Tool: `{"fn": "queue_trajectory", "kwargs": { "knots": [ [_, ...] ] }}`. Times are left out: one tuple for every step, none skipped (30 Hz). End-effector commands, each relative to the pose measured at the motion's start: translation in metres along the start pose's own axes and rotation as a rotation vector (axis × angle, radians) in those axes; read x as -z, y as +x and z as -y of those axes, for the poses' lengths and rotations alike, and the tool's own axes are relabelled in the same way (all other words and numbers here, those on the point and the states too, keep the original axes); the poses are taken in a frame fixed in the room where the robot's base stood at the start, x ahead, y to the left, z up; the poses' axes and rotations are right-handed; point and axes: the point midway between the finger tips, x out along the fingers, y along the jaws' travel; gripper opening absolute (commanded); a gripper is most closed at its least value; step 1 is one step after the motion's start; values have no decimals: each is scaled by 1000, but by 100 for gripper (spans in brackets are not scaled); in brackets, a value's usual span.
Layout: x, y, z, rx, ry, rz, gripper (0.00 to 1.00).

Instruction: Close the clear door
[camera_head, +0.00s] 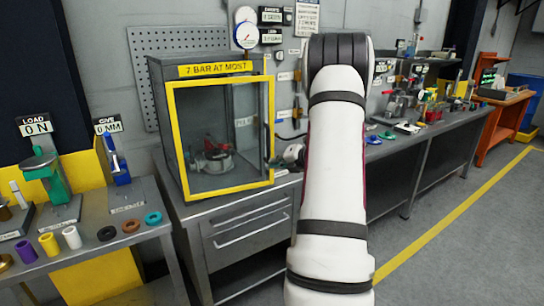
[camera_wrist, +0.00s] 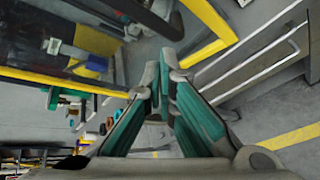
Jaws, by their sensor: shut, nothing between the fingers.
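The clear door (camera_head: 268,130) is a glass pane in a yellow frame on the front of a grey cabinet (camera_head: 160,120) labelled "7 BAR AT MOST". In the head view it lies over the cabinet front, nearly flush; I cannot tell if a small gap remains. A grey and red device (camera_head: 212,158) shows inside through the pane. My gripper (camera_wrist: 165,72) is shut and empty, its fingertips together near the yellow frame (camera_wrist: 212,48) in the wrist view. I cannot tell whether they touch it. In the head view my arm hides most of the gripper, right of the cabinet.
The cabinet stands on a grey bench with drawers (camera_head: 248,222). At left, a table (camera_head: 85,240) holds test stands and coloured rings. Gauges (camera_head: 246,35) hang on the wall behind. A workbench (camera_head: 425,150) with tools runs to the right. The floor (camera_head: 450,235) in front is clear.

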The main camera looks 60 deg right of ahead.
Motion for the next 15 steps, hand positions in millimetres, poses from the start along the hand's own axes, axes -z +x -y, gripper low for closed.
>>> {"fn": "queue_trajectory", "kwargs": {
  "knots": [
    [9,0,7,-57,128,65,0],
    [12,-3,8,-92,197,106,0],
    [13,-8,9,-134,282,163,0],
    [14,-12,10,-162,342,205,0],
    [14,-16,12,-187,396,248,0],
    [15,-22,15,-215,461,302,0],
    [14,-27,18,-233,504,341,0],
    [14,-32,20,-249,541,376,0],
    [14,-38,23,-264,584,419,0],
    [14,-42,26,-274,610,446,0],
    [14,-46,28,-281,633,470,0],
    [14,-50,30,-289,655,495,0],
    [14,-52,31,-292,668,509,0],
    [13,-54,32,-295,677,522,0],
    [12,-54,32,-299,684,531,0]
  ]
}}
